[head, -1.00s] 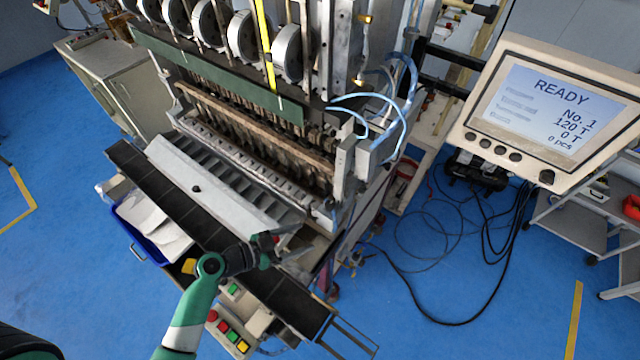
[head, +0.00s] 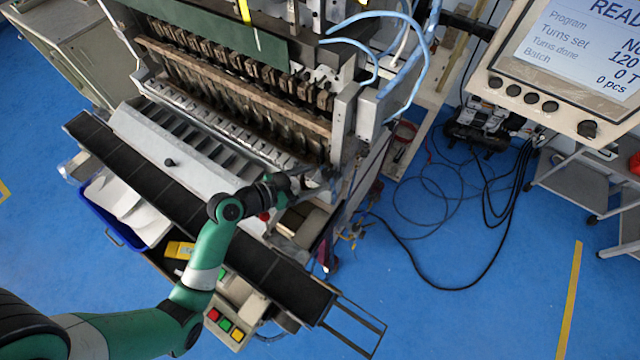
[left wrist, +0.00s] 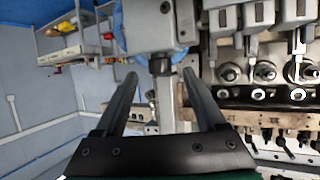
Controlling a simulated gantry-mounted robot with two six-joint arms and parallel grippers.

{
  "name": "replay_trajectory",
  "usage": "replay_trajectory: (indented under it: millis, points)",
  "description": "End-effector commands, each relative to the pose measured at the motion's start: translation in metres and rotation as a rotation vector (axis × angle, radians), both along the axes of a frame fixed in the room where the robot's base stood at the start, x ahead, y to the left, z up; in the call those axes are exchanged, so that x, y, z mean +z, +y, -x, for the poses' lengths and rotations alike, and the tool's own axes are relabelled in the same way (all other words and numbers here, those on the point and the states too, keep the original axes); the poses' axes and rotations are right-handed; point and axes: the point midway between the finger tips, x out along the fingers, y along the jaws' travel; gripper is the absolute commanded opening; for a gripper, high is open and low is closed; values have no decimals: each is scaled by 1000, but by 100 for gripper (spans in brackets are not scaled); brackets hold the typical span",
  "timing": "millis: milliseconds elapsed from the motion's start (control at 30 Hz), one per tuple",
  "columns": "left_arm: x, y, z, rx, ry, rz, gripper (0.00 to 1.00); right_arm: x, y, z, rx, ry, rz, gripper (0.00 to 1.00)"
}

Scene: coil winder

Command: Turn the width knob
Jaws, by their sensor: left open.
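My left gripper (head: 312,178) is at the right end of the winding machine (head: 345,125), near its lower right corner. In the left wrist view its two fingers (left wrist: 160,76) are apart with nothing held. A small dark round knob-like part (left wrist: 160,65) under a grey block (left wrist: 150,25) shows between the fingertips; I cannot tell whether they touch it. No label marks it as the width knob. In the head view the arm and machine hide this part. My right gripper is not in view.
A black belt-like shelf (head: 130,165) and a light plate with a small black knob (head: 169,162) run along the machine's front. A control box (head: 232,318) with coloured buttons sits below. A display panel (head: 575,60) with knobs stands at the right. Blue hoses (head: 415,60) hang nearby.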

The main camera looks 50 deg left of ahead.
Motion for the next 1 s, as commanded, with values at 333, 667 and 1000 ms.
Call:
replay_trajectory:
  millis: [333,667,1000]
  points:
    - [-10,-3,-25,0,1,1,73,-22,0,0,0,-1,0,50]
    - [-10,-3,-25,0,1,1,40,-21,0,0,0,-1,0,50]
    - [-10,-3,-25,0,1,0,0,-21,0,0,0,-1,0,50]
